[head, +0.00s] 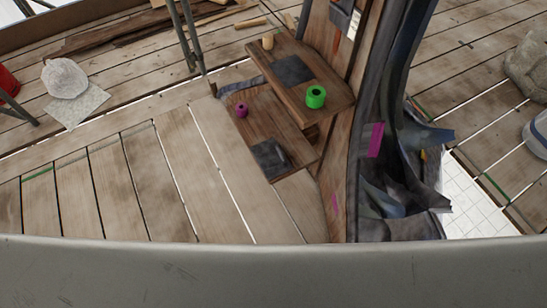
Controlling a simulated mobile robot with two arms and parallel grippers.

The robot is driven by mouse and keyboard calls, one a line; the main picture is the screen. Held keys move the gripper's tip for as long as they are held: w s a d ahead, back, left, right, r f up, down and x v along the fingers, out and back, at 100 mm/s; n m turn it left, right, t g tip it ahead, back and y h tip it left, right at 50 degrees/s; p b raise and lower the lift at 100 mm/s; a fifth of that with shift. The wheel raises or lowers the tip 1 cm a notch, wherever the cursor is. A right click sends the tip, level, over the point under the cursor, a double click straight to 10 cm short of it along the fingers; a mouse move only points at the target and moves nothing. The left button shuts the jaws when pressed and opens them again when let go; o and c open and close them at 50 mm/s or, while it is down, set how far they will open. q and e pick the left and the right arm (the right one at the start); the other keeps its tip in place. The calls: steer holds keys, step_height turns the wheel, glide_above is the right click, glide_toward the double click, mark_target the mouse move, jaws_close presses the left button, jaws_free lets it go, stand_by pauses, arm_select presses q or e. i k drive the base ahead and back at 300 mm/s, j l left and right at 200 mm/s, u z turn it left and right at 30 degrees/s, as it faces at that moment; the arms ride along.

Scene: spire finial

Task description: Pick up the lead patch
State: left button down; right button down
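Two dark grey flat squares look like lead sheet. One grey square (293,70) lies flat on the upper wooden shelf (325,75). The other grey square (265,155) lies on the lower wooden board (262,112), near its front edge, with a small grey bar-like piece (281,154) on or against it. I cannot tell which of the two is the lead patch. Neither of my grippers shows in the head view, and nothing is seen touching either square.
A green ring-shaped roll (315,97) and a small tan cylinder (267,42) stand on the upper shelf. A small purple object (241,110) sits on the lower board. Torn dark sheeting (390,185) hangs at right.

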mark_target(269, 159)
steer(key=i+j+z, duration=0.2)
steer(key=i+z, duration=0.2)
steer(key=i+j+z, duration=0.4)
steer(key=k+l, duration=0.05)
steer(key=l, duration=0.05)
